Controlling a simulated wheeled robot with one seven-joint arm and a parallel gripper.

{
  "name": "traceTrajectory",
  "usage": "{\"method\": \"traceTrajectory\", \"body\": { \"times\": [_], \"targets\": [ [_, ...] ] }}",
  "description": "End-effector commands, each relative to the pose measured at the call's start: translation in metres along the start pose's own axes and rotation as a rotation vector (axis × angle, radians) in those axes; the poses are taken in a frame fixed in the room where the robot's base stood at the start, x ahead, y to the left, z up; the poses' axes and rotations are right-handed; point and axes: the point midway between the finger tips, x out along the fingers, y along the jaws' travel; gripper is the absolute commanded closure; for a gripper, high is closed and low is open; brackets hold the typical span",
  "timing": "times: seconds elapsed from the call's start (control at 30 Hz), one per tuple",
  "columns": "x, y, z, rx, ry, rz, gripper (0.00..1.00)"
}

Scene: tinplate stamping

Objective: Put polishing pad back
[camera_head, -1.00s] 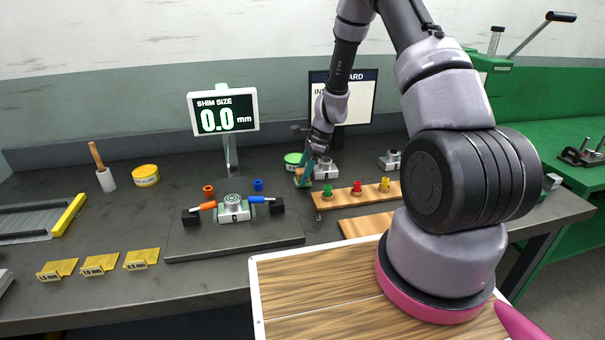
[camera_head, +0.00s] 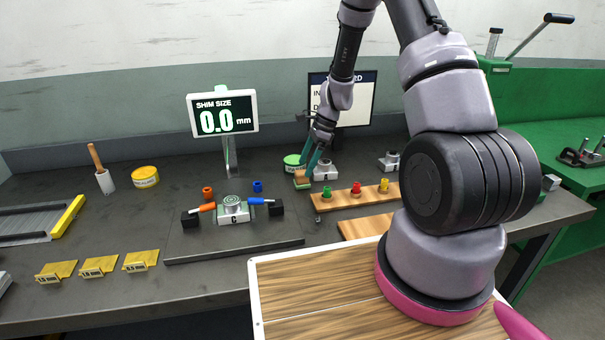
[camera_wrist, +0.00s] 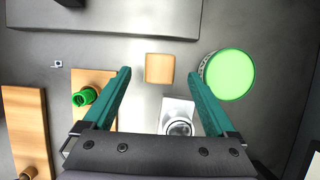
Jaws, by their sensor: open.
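The polishing pad looks like a small tan block (camera_head: 301,178) with a green edge, lying on the dark bench in front of the green tin. In the wrist view the pad (camera_wrist: 160,68) is a plain tan square, seen in the gap between my fingertips. My gripper (camera_head: 313,160) is open and empty, with its teal fingers pointing down above the pad. In the wrist view both fingers (camera_wrist: 159,74) are spread wide, clear of the pad on either side.
A green-lidded tin (camera_wrist: 230,75) stands close to the pad's right in the wrist view. A pale block with a round metal top (camera_wrist: 178,115) is also close. A wooden rack (camera_head: 350,196) holds coloured pieces. A fixture (camera_head: 233,212) stands further left.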

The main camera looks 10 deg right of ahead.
Motion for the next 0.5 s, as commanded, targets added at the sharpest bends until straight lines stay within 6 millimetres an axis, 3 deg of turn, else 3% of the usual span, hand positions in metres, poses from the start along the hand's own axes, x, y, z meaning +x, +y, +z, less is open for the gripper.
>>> {"method": "traceTrajectory", "body": {
  "times": [0.2, 0.5],
  "targets": [
    [-0.048, -0.001, 0.0, -0.002, 0.001, -0.003, 0.09],
    [-0.074, 0.0, 0.0, 0.0, 0.0, 0.001, 0.09]
  ]
}}
